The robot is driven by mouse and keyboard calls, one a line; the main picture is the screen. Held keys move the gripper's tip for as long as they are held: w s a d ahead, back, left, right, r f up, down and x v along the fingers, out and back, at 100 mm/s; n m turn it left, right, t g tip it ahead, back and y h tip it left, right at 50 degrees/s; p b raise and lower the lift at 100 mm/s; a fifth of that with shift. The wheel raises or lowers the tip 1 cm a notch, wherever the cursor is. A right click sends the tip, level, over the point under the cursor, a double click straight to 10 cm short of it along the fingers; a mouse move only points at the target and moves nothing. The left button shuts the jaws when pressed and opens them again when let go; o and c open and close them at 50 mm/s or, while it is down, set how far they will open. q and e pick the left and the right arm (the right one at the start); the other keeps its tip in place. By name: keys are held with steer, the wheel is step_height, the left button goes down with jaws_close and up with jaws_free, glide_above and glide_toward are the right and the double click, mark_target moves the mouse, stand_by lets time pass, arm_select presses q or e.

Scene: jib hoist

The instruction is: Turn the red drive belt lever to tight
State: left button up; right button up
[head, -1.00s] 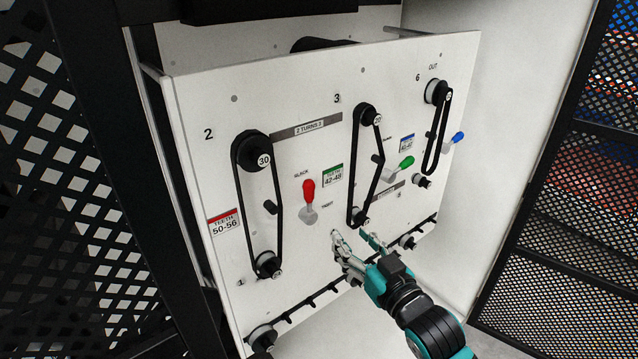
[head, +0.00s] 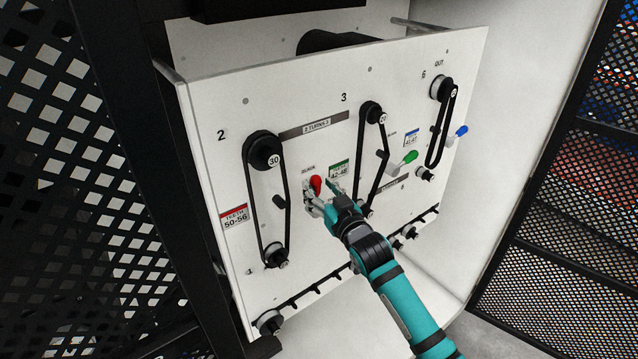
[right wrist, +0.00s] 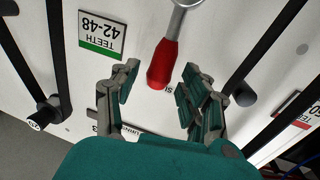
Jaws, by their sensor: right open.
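The red drive belt lever (head: 316,185) is on the white panel between the two left belts. Its red handle points up, near the SLACK label (head: 308,169). The right wrist view, which shows the panel upside down, has the red handle (right wrist: 163,63) on its metal shaft (right wrist: 184,12). My right gripper (head: 322,190) is open at the lever. In the wrist view its fingers (right wrist: 160,88) stand apart, one on each side of the handle's end, with gaps showing. The lever's pivot and the TIGHT label are hidden behind the gripper in the head view. My left gripper is not in view.
A belt on pulleys runs left of the lever (head: 251,205), another close to its right (head: 385,150). A green lever (head: 410,157) and a blue lever (head: 461,131) are farther right. Black mesh panels (head: 80,150) flank the cabinet.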

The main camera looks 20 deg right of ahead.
steer(key=shift+w, duration=0.4)
steer(key=shift+c, duration=0.3)
jaws_close()
